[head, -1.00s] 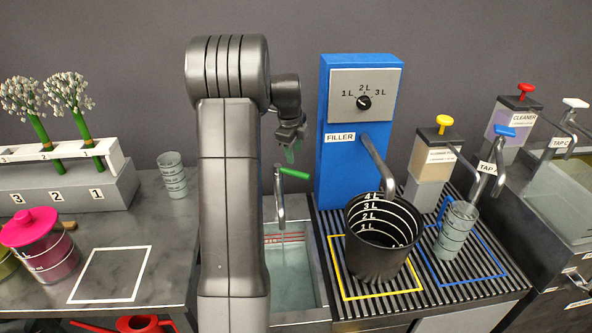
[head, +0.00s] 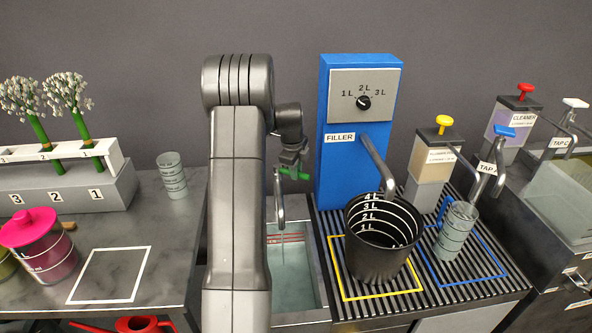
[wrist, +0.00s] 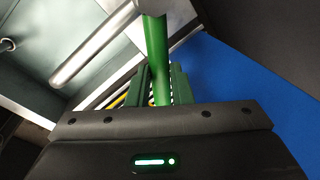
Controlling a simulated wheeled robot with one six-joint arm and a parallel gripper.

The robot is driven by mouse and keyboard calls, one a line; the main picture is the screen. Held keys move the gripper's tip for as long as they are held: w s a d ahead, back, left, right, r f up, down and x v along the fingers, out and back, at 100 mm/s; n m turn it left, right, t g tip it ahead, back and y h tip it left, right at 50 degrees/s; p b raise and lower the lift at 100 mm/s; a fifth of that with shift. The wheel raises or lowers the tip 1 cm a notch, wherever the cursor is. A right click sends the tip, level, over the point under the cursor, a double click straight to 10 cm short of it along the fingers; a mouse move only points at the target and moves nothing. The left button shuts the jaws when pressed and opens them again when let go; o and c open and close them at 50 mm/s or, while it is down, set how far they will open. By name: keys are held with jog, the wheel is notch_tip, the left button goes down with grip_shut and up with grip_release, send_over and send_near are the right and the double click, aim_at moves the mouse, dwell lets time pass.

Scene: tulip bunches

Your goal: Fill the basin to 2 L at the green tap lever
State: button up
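The green tap lever (head: 296,174) sits on top of a silver spout (head: 280,205) above the sink basin (head: 316,283). Pale water (head: 290,285) lies in the basin, below red marks (head: 285,238) on its back wall. I cannot read the marks, and my arm hides the basin's left side. I see no stream from the spout. My gripper (head: 290,172) is down at the lever. In the wrist view, the lever (wrist: 155,45) runs between the green fingers of my gripper (wrist: 159,88), with a narrow gap showing beside it, so the fingers look open around it.
A blue filler (head: 335,190) stands close to the right of the lever, with a black bucket (head: 375,265) under its spout. Dispensers and taps stand farther right. A clear measuring cup (head: 172,176) and a pink lidded jar (head: 45,260) are on the left counter.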

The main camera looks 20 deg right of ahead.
grip_shut()
jog(key=shift+d, duration=0.1)
jog(key=shift+w+d+r+n+p, duration=0.1)
jog(key=shift+w+d+n+p, duration=0.3)
jog(key=shift+n, duration=0.5)
jog(key=shift+w+d+n+t+y+p, duration=0.15)
jog(key=shift+w+d+n+y+p, duration=0.3)
jog(key=shift+n, duration=0.7)
jog(key=shift+w+d+n+t+y+p, duration=0.15)
jog(key=shift+w+n+p, duration=0.3)
jog(key=shift+w+n, duration=0.55)
jog(key=shift+s, duration=0.15)
jog(key=o, duration=0.7)
grip_release()
